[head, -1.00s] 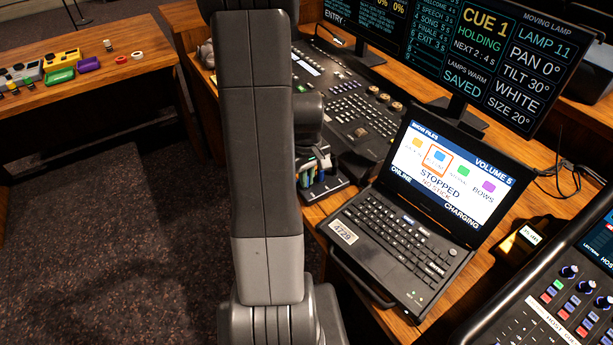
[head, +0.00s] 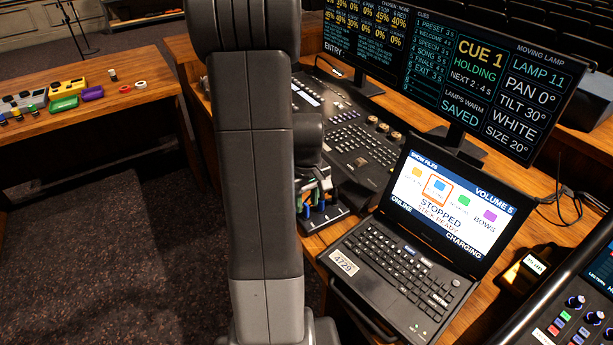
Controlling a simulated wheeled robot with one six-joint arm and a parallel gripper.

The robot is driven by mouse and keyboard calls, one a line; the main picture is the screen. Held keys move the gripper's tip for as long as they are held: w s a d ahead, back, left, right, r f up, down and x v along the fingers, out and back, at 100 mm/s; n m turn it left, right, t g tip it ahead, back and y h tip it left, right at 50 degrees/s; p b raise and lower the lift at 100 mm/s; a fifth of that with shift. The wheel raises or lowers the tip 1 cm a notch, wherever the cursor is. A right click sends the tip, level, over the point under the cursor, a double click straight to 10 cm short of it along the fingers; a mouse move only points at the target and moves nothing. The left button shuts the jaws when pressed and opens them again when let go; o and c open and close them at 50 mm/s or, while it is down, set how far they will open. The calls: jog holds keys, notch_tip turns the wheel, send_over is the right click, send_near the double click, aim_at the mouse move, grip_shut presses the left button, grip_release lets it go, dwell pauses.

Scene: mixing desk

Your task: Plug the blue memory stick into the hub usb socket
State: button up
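A small black hub (head: 322,222) stands between the laptop and the lighting console in the head view, with small coloured pieces, blue and green among them, at its top. My gripper (head: 322,183) is low over this hub, partly behind my own arm. Its fingers are too small and covered to show whether they are open or shut. I cannot single out the blue memory stick or its socket for certain. The laptop screen (head: 447,202) reads STOPPED with a small line that looks like STICK READY.
The open laptop (head: 400,285) is right of the hub. A console (head: 350,135) and large monitors (head: 480,75) stand behind. A mixing desk (head: 575,310) is at the lower right. A side table (head: 130,100) at left holds several small coloured items. Carpet between is clear.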

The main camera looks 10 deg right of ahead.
aim_at(307, 205)
notch_tip(307, 205, up, 11)
jog(key=shift+f, duration=0.15)
dwell(0.4)
notch_tip(307, 205, down, 14)
jog(key=shift+r, duration=0.3)
jog(key=shift+r, duration=0.1)
dwell(0.5)
